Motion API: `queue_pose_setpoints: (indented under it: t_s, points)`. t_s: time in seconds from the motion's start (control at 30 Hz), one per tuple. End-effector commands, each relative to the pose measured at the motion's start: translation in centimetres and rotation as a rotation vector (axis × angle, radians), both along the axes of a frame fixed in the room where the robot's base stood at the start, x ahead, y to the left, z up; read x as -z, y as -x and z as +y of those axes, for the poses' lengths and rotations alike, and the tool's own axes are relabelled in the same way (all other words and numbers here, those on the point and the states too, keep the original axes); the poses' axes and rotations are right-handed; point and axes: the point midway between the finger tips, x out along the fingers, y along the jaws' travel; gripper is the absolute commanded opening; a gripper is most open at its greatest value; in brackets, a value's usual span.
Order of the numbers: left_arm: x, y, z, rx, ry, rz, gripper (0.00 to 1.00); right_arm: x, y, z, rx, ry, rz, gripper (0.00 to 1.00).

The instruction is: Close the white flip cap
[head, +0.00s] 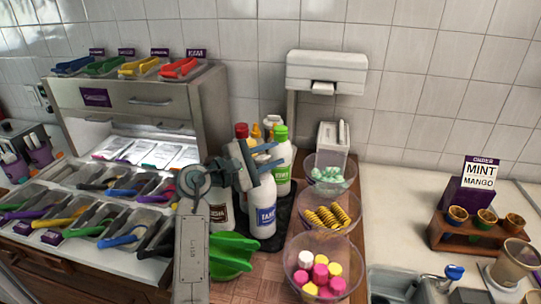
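A white bottle with a blue label (263,208) stands in the dark bottle tray at the centre. Its top is partly hidden behind my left gripper, so I cannot tell how its cap sits. My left gripper (268,156) is over this bottle's top, with its blue fingertips apart and nothing seen between them. I cannot tell whether it touches the bottle. Behind stand a white bottle with a green cap (281,133), and bottles with a red cap (241,130) and a yellow top (257,131). My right gripper is not in view.
Clear bowls hold mint pieces (328,174), yellow spirals (327,216) and pink, white and yellow pieces (319,274), close right of the bottles. A green lobed object (230,254) lies in front. A steel topping station (160,110) stands left. The counter farther right has free room.

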Motion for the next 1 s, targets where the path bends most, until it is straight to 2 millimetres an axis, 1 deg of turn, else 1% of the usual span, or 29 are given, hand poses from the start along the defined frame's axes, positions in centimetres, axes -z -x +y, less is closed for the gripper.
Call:
queue_pose_setpoints:
  t_s: [0.17, 0.27, 0.4, 0.6, 0.8, 1.0]
  points:
    - [0.2, 0.4, 0.8, -0.002, -0.001, -0.001, 0.29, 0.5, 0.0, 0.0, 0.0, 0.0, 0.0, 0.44]
    - [0.4, 1.3, 2.2, -0.003, -0.004, -0.004, 0.29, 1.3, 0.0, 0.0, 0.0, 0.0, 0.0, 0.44]
    - [0.5, 3.0, 4.6, -0.003, -0.006, -0.004, 0.29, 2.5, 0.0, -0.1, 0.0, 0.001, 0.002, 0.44]
    - [0.4, 4.8, 7.3, -0.003, -0.005, -0.002, 0.29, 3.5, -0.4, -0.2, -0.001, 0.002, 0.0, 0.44]
    - [0.2, 5.8, 8.7, -0.002, -0.002, -0.001, 0.29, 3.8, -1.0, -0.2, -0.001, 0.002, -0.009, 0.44]
    - [0.0, 6.0, 9.0, 0.001, 0.001, 0.0, 0.29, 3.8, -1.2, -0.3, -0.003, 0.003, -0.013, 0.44]
